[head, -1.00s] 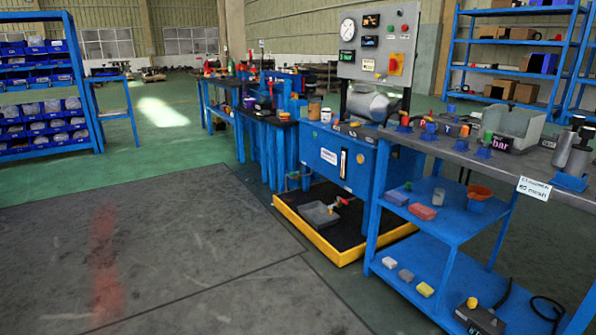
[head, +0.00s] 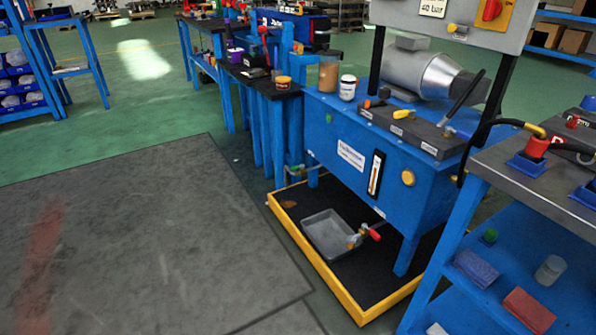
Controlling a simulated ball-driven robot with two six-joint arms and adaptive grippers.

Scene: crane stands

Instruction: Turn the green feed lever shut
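I cannot make out a clearly green lever in the head view. A blue tank bench (head: 345,150) stands near the middle, with a grey valve block (head: 412,130) on top. A red-handled tap (head: 371,233) is low down by a grey tray (head: 328,233). Neither of my grippers is in view.
A yellow-rimmed drip tray (head: 315,262) lies on the floor under the bench. A blue workbench (head: 480,200) with blocks on its shelf stands close at right. A grey motor (head: 425,72) sits behind the valve block. The dark floor plate (head: 150,240) at left is clear.

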